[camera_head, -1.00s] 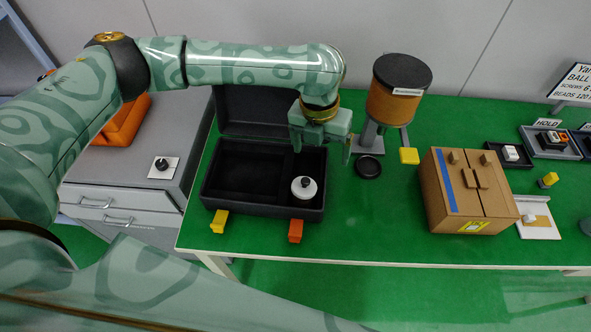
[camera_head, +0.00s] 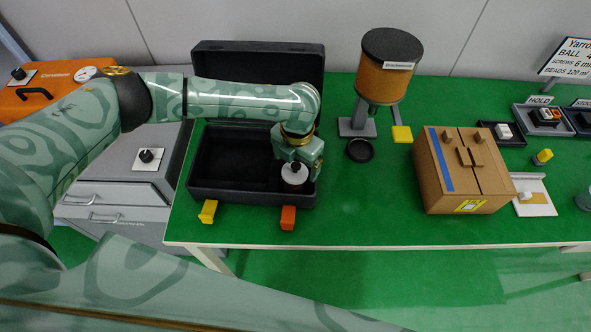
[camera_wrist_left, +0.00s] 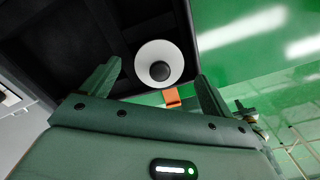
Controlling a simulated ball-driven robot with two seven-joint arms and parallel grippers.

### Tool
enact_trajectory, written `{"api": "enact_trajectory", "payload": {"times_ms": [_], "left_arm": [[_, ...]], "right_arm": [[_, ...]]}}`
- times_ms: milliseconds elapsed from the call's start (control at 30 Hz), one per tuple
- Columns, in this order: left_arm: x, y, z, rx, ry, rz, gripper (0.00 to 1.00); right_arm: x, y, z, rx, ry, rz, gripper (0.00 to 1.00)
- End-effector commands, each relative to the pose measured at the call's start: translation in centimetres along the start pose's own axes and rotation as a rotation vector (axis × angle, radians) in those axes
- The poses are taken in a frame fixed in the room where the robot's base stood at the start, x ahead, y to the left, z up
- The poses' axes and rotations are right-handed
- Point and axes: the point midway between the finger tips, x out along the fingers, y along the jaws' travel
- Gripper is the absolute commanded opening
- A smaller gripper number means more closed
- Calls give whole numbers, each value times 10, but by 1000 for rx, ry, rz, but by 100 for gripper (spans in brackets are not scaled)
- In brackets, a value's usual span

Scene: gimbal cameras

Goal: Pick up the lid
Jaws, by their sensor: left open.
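The lid (camera_head: 294,178) is a white disc with a black knob. It sits in the right compartment of the open black case (camera_head: 196,186) on the green table. My left gripper (camera_head: 297,168) is open and just over it, one finger to each side in the head view. In the left wrist view the lid (camera_wrist_left: 145,57) shows whole between and just beyond the two fingertips (camera_wrist_left: 158,80); I see no contact. The right gripper is not in view.
Yellow (camera_head: 208,211) and orange (camera_head: 288,217) latches stick out from the case front. A hopper (camera_head: 383,84), a small black dish (camera_head: 360,150) and a cardboard box (camera_head: 455,182) stand to the right.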

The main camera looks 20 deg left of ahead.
Motion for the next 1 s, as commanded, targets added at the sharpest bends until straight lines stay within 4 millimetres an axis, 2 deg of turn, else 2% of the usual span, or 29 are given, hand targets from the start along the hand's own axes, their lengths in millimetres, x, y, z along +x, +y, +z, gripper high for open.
{"api": "enact_trajectory", "payload": {"times_ms": [33, 133, 400, 433, 533, 567, 1000], "left_arm": [[12, 1, -1, -1, 3, 0, 87], [24, 0, -1, 0, 2, -2, 87], [27, 0, 0, 1, 0, -1, 87], [27, 0, 0, 1, 0, -1, 81], [26, 0, 0, 1, 0, -1, 53], [26, 0, 0, 0, 0, -1, 50], [21, 1, 0, 0, -1, -2, 50]], "right_arm": [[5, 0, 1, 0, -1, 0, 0], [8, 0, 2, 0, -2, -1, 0], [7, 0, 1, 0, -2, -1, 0], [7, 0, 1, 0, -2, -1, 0], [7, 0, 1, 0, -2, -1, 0], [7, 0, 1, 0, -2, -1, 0], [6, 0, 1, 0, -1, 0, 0]]}}
